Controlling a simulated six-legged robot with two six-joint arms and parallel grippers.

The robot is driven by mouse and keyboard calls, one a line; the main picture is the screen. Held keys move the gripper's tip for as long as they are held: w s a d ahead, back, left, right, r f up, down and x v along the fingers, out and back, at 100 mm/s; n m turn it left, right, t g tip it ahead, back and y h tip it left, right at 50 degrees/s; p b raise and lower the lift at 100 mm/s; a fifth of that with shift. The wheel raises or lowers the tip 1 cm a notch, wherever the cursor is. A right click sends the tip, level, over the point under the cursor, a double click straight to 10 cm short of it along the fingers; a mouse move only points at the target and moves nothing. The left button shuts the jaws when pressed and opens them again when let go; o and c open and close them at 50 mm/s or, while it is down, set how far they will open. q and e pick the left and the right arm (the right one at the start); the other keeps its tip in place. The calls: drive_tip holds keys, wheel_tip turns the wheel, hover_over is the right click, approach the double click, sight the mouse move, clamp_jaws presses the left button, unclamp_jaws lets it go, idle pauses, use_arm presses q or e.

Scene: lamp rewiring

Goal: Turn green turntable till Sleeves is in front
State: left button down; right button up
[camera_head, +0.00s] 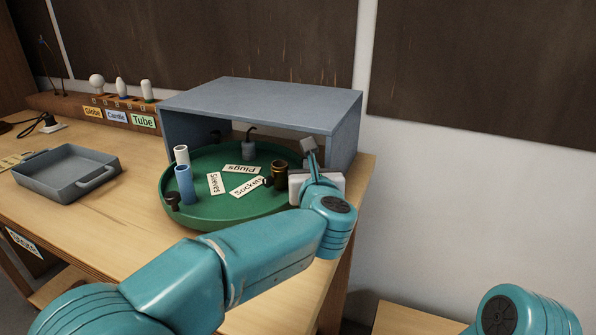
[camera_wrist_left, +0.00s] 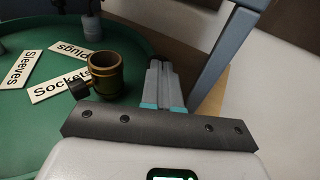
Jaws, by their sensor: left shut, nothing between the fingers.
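The green turntable (camera_head: 235,213) stands partly under a grey shelf and bears three labels. The Sleeves label (camera_head: 214,183) lies on its left part, beside white and blue tubes (camera_head: 185,184). The Sockets label (camera_head: 249,187) lies toward the front right, and the Plugs label (camera_head: 242,169) lies farther back. A brass socket (camera_head: 280,174) stands at the right; it also shows in the left wrist view (camera_wrist_left: 105,75). My left gripper (camera_head: 311,150) is shut and empty at the turntable's right edge, beside the socket. In the left wrist view its fingers (camera_wrist_left: 160,85) are together. Whether they touch the rim is unclear.
The grey shelf (camera_head: 265,105) covers the turntable's back. A grey tray (camera_head: 68,172) sits at the left. Bulbs (camera_head: 121,88) stand on a rack with Globe, Candle and Tube labels. Bare wood lies between tray and turntable.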

use_arm(q)
drive_tip(key=shift+w+d, duration=0.1)
drive_tip(key=shift+w, duration=0.8)
drive_tip(key=shift+s, duration=0.15)
drive_tip(key=s+d+r+b, duration=0.1)
drive_tip(key=s+r, duration=0.1)
drive_tip(key=s, duration=1.4)
drive_tip(key=shift+d+r+b, duration=0.2)
drive_tip(key=shift+b, duration=0.15)
